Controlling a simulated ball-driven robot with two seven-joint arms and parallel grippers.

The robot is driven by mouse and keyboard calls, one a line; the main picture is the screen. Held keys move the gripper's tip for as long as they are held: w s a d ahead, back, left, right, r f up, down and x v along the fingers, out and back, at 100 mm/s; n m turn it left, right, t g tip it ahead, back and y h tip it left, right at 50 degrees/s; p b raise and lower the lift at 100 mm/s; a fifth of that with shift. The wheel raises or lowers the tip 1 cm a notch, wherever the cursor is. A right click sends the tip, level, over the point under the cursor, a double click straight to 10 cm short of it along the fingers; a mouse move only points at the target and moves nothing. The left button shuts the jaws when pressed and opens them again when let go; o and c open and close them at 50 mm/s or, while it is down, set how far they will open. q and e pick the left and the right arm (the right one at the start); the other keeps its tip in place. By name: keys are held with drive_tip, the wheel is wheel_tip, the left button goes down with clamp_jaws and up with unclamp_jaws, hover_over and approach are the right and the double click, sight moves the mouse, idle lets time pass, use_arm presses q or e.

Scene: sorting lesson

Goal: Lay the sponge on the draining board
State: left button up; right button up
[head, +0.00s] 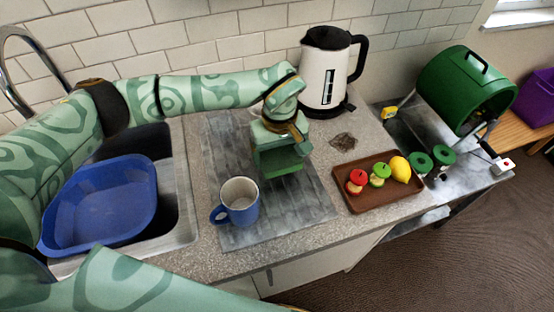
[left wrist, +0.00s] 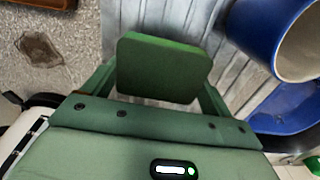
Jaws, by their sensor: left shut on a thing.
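The sponge, a green block with a brighter green edge, is held between the fingers of my left gripper (head: 284,152). In the left wrist view, the sponge (left wrist: 160,68) sits upright between the two fingers. The gripper is shut on it over the back right part of the grey ribbed draining board (head: 260,226). I cannot tell whether the sponge touches the board. The board also shows in the left wrist view (left wrist: 160,20). My right gripper is not in view.
A blue mug (head: 239,203) stands on the board, left of the gripper. A blue basin (head: 100,205) is in the sink. A kettle (head: 325,75) stands behind right. A brown patch (head: 343,140) and a brown tray (head: 382,198) with fruit are to the right.

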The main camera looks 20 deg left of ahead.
sight(277, 161)
use_arm(q)
drive_tip(key=shift+w+a+f, duration=0.15)
drive_tip(key=shift+a+f, duration=0.05)
drive_tip(key=shift+f, duration=0.85)
drive_tip(key=shift+w+a+f, duration=0.15)
drive_tip(key=shift+f, duration=0.85)
drive_tip(key=shift+f+b, duration=0.15)
drive_tip(key=shift+b, duration=0.15)
drive_tip(key=o, duration=0.9)
drive_tip(key=shift+c, duration=0.2)
wheel_tip(277, 161, up, 12)
drive_tip(key=shift+r+p, duration=0.15)
drive_tip(key=shift+p, duration=0.55)
